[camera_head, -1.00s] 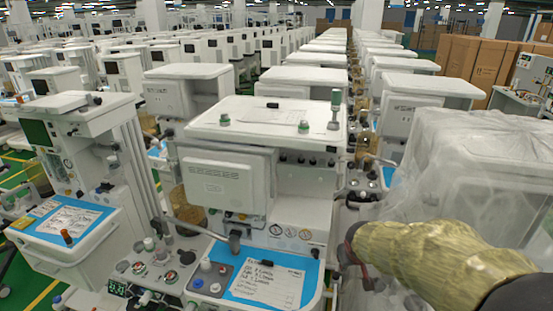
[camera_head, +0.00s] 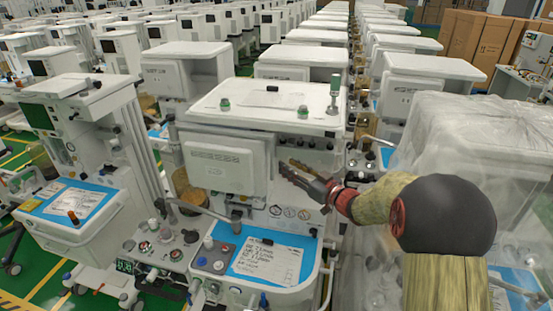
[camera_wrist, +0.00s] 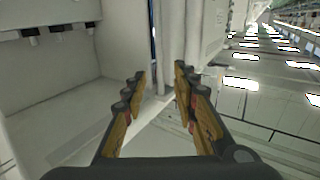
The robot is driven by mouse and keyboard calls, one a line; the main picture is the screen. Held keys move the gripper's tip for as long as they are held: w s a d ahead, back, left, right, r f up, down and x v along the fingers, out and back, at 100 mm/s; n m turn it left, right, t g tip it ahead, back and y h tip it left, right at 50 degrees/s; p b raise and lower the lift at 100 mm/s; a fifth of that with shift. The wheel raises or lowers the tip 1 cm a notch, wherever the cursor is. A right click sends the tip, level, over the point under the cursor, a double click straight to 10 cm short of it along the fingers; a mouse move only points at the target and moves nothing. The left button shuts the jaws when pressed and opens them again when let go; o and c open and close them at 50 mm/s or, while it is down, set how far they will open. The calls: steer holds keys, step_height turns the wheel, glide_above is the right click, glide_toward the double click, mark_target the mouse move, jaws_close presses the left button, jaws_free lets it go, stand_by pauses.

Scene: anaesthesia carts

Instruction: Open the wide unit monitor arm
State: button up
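The wide unit (camera_head: 275,110) is a white cart in the middle of the head view. Its monitor arm carries a flat white panel (camera_head: 216,168), which hangs in front of the left part of the unit's upper body. My gripper (camera_head: 284,167) is just right of the panel's right edge, in front of the unit's recess. In the wrist view my gripper (camera_wrist: 161,76) has its two yellow-brown fingers apart. A pale upright edge (camera_wrist: 170,40) lies beyond and between the fingertips. No contact is clear. The arm's mount behind the panel is hidden.
A blue worktop with papers (camera_head: 267,262) sits below my gripper. A plastic-wrapped unit (camera_head: 455,150) stands close on the right, partly behind my arm. A narrower cart (camera_head: 80,150) stands on the left. Gauges (camera_head: 290,211) lie just under my gripper.

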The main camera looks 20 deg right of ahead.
steer(key=x, duration=0.7)
steer(key=shift+w+a, duration=0.1)
steer(key=shift+c, duration=0.5)
jaws_close()
stand_by(0.3)
